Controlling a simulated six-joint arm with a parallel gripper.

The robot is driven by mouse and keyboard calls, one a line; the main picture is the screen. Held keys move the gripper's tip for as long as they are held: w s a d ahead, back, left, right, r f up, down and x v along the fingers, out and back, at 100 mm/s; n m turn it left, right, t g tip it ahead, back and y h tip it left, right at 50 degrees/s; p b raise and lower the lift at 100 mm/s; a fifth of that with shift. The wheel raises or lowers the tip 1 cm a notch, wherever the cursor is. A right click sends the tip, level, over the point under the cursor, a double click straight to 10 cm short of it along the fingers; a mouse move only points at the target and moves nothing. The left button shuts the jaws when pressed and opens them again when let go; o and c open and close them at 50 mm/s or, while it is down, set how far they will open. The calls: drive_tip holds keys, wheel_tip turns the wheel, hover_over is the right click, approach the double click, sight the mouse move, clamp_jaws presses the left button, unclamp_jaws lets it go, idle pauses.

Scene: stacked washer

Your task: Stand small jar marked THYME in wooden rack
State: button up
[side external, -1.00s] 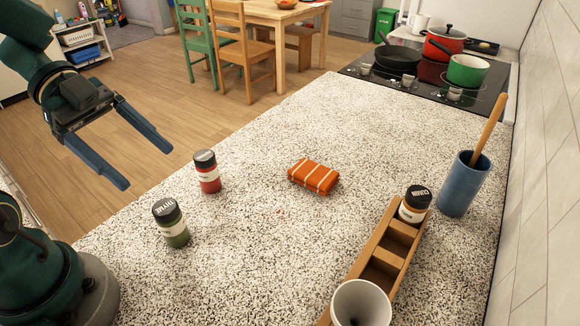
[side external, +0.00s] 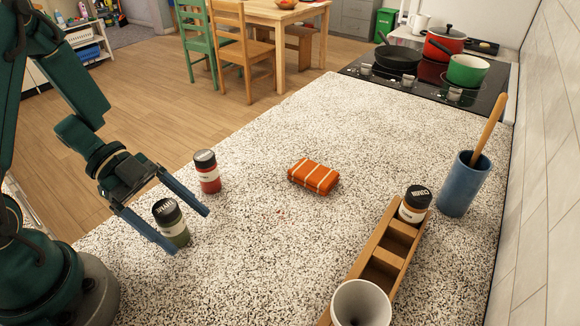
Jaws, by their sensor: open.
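The small jar marked THYME (side external: 171,224) has a black lid and green contents. It stands upright on the speckled counter at the lower left. My gripper (side external: 191,232) is open, its two fingers on either side of this jar in the picture; I cannot tell whether they touch it. The wooden rack (side external: 399,231) lies along the right side of the counter. One jar with a black lid, apparently marked CUMIN (side external: 414,204), stands in its far compartment. The compartments in the middle of the rack look empty, and its near end is partly hidden.
A red jar with a black lid (side external: 207,172) stands just behind the THYME jar. An orange striped cloth (side external: 314,176) lies mid-counter. A white cup (side external: 361,303) hides the rack's near end. A blue holder (side external: 464,186) with a wooden utensil stands right of the rack.

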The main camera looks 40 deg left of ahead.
drive_tip(key=shift+d+f, duration=0.2)
drive_tip(key=shift+d, duration=0.1)
clamp_jaws()
drive_tip(key=shift+r, duration=0.1)
